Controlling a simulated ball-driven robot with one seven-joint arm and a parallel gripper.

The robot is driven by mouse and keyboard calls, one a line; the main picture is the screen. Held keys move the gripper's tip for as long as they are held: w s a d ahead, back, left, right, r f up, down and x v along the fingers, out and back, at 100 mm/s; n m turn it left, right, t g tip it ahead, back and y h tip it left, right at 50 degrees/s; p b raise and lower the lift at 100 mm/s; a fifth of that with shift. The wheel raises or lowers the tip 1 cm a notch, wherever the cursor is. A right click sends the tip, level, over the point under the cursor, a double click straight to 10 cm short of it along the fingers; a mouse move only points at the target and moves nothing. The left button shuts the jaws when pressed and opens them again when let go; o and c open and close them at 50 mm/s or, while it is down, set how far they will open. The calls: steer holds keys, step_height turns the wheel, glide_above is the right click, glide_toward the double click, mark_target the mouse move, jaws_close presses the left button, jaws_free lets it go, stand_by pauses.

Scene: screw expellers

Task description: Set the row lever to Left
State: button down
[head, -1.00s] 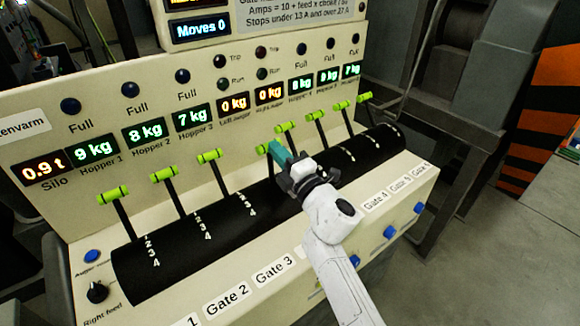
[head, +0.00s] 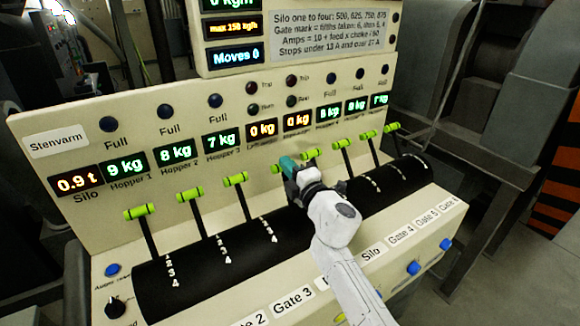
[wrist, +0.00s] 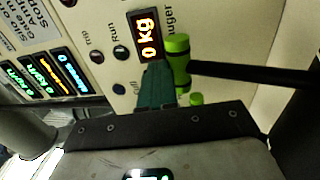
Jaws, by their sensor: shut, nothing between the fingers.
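A row of green-handled levers with black shafts stands along a black drum on the cream panel. My gripper (head: 288,166) is at a middle lever, between the Gate 3 lever (head: 235,179) and the lever to its right (head: 310,155). This middle lever's green handle (head: 276,168) is partly hidden by my gripper, and its label is hidden by my arm, so its name cannot be read. In the wrist view the shut teal fingers (wrist: 155,88) are right beside the green handle (wrist: 178,60). Whether they touch it I cannot tell.
Other green levers stand close on both sides, such as the Gate 1 lever (head: 138,212). An auger display (head: 262,130) reading 0 kg is just above my gripper. The moves display (head: 235,54) reads 0. Blue buttons (head: 413,268) line the lower front.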

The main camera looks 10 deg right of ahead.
steer(key=shift+w+a+f, duration=0.2)
steer(key=shift+w+a, duration=0.1)
steer(key=shift+w, duration=0.5)
